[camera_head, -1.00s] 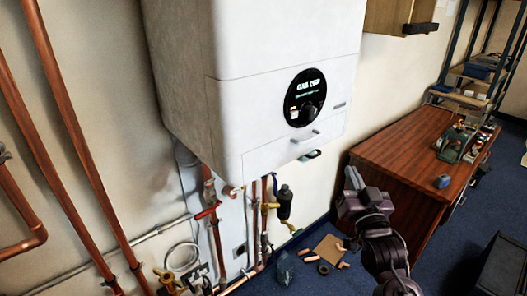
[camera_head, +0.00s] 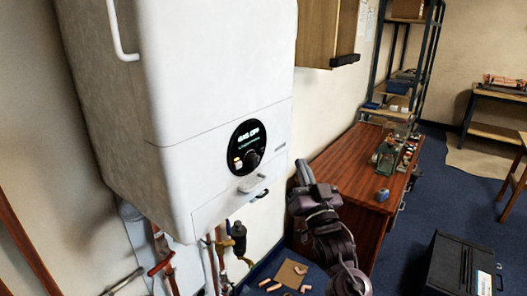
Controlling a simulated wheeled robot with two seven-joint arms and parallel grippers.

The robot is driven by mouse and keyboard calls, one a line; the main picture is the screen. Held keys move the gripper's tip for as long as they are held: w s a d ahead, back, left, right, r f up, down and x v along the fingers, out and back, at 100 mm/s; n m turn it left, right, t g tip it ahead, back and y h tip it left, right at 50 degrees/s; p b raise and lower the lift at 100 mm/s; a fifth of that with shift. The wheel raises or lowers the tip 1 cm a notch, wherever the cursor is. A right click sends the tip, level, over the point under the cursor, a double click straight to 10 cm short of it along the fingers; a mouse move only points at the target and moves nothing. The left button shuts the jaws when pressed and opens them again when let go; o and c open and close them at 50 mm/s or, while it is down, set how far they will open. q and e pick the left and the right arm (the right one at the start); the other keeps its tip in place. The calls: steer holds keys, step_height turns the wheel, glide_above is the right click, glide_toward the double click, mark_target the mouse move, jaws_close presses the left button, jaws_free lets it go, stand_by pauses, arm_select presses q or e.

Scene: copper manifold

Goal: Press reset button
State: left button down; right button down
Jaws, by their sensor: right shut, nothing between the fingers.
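The white boiler (camera_head: 215,95) hangs on the wall at the left. Its round black control panel (camera_head: 247,146) has a lit green display line, a dark knob (camera_head: 253,159) and a small pale, lit spot (camera_head: 238,163) at the lower left. I cannot tell for sure which part is the reset button. My right gripper (camera_head: 303,170) is shut and empty, with its fingers pointing up. In the picture it is to the right of the panel and slightly lower, apart from the boiler front. My left gripper is not in view.
Copper pipes and valves (camera_head: 238,238) run below the boiler. A wooden desk (camera_head: 345,160) with tools stands behind my right arm. A black case (camera_head: 455,265) is on the blue floor at the lower right. A wall cabinet (camera_head: 325,35) hangs right of the boiler.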

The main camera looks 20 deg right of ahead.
steer(key=w+a, duration=0.4)
steer(key=w, duration=0.2)
steer(key=shift+w+b, duration=0.35)
steer(key=shift+b, duration=0.05)
steer(key=shift+w, duration=0.15)
stand_by(1.7)
steer(key=shift+w+a, duration=0.2)
steer(key=shift+w, duration=0.05)
steer(key=shift+w+a, duration=0.2)
steer(key=shift+w, duration=0.1)
stand_by(0.8)
steer(key=shift+s+d, duration=0.4)
steer(key=shift+s, duration=0.3)
steer(key=s+d, duration=0.1)
steer(key=s, duration=0.2)
steer(key=s+d, duration=0.1)
steer(key=shift+s+d+p, duration=0.15)
steer(key=shift+d+p, duration=0.15)
